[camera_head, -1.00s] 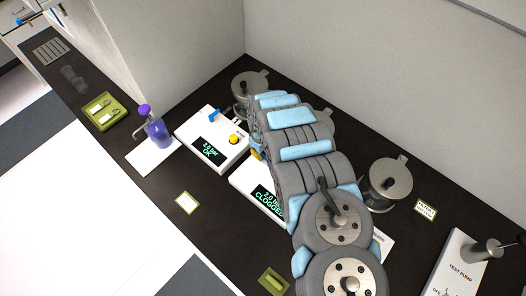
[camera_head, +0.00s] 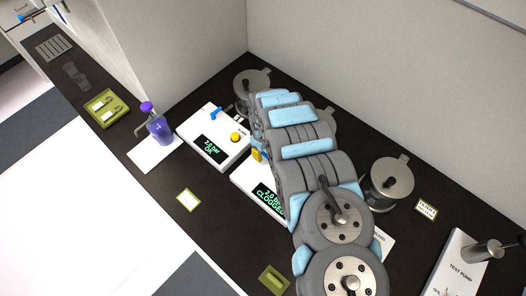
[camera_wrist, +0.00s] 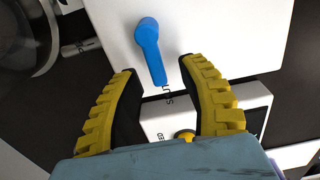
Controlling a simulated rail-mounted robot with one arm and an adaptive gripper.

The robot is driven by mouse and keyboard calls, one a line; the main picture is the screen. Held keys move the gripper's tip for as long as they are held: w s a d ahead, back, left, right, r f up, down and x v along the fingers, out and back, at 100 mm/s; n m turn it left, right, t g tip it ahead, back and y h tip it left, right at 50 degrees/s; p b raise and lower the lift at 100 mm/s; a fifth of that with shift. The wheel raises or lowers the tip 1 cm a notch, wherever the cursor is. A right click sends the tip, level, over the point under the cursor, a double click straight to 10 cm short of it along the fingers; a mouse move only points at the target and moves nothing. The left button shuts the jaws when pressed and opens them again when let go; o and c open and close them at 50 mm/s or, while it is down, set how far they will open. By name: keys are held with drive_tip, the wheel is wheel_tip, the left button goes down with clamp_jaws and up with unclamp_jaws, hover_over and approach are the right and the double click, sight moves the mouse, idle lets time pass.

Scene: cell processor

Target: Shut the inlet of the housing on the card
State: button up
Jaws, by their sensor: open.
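In the wrist view my gripper (camera_wrist: 157,68) is open, with its yellow-and-black fingers apart. A blue lever (camera_wrist: 148,45) on a white panel shows just beyond the fingertips, its narrow end pointing into the gap; I see no contact. A yellow knob (camera_wrist: 185,135) on a white box shows lower between the fingers. In the head view one unit (camera_head: 214,134) reads "2.0 bar OK", with a blue lever (camera_head: 217,113) and a yellow knob. The unit reading "CLOGGED" (camera_head: 269,197) is mostly hidden by my arm. A small card (camera_head: 188,200) lies in front, unreadable.
Metal lidded housings stand behind, one at the left (camera_head: 253,82) and one at the right (camera_head: 391,181). A purple bottle (camera_head: 158,129), a green tray (camera_head: 106,107) and a test pump (camera_head: 463,262) stand on the dark bench. The wall closes off the back.

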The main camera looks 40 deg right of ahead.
sight(263, 153)
drive_tip(key=shift+r, duration=0.1)
drive_tip(key=shift+w+r, duration=0.1)
drive_tip(key=shift+r, duration=0.5)
wheel_tip(263, 153, up, 11)
drive_tip(key=shift+f, duration=0.2)
idle(0.6)
